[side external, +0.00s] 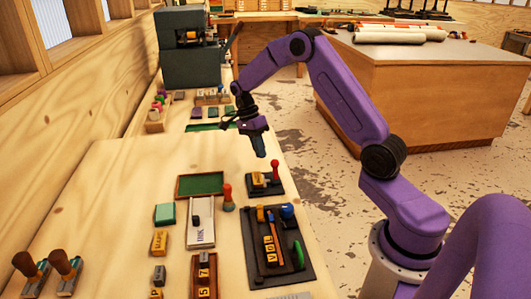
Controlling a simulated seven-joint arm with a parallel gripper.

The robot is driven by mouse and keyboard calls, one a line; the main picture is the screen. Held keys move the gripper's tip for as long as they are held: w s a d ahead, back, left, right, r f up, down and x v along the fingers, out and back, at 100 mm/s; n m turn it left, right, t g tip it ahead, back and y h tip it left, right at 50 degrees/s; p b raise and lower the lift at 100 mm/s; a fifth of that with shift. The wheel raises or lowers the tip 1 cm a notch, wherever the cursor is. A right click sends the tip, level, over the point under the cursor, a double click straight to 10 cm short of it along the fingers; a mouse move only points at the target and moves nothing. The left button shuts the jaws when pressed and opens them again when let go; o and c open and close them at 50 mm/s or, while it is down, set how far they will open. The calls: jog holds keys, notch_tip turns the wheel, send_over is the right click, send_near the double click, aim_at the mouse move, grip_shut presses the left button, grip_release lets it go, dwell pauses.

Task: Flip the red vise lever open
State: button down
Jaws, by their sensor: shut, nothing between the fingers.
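A small dark block with a brass-coloured part (259,182) sits near the table's right edge. A red-topped upright lever (275,170) stands at its right end; it looks like the vise lever, though the fine detail is too small to make out. My gripper (261,153) is shut and empty. It points down and appears above and slightly left of the red lever in the picture, apart from it. Its exact height over the table cannot be told.
A red-knobbed handle (228,197) stands left of the block, beside a green-lined tray (200,185). A black plate (285,268) with lettered type, a blue knob and a green handle lies in front. Brown-handled stamps (65,263) stand at lower left. The table's left middle is clear.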

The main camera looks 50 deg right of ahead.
jog(key=shift+s+a+f, duration=0.1)
jog(key=shift+s, duration=1.15)
jog(key=shift+s+a, duration=0.1)
jog(key=shift+s+a+t, duration=0.1)
jog(key=shift+t, duration=0.2)
jog(key=shift+s+a+r+h, duration=0.15)
jog(key=shift+r+h, duration=0.15)
jog(key=shift+h, duration=0.2)
jog(key=shift+s+a+r+t+h, duration=0.25)
jog(key=shift+s+a+t+h, duration=0.3)
jog(key=shift+t, duration=0.25)
jog(key=shift+s+a+r, duration=0.15)
jog(key=shift+s+a, duration=0.45)
jog(key=shift+s, duration=0.05)
jog(key=shift+s+a+m+t+h, duration=0.3)
jog(key=shift+s+a+t+h, duration=0.1)
jog(key=shift+t+h, duration=0.15)
jog(key=shift+r, duration=0.15)
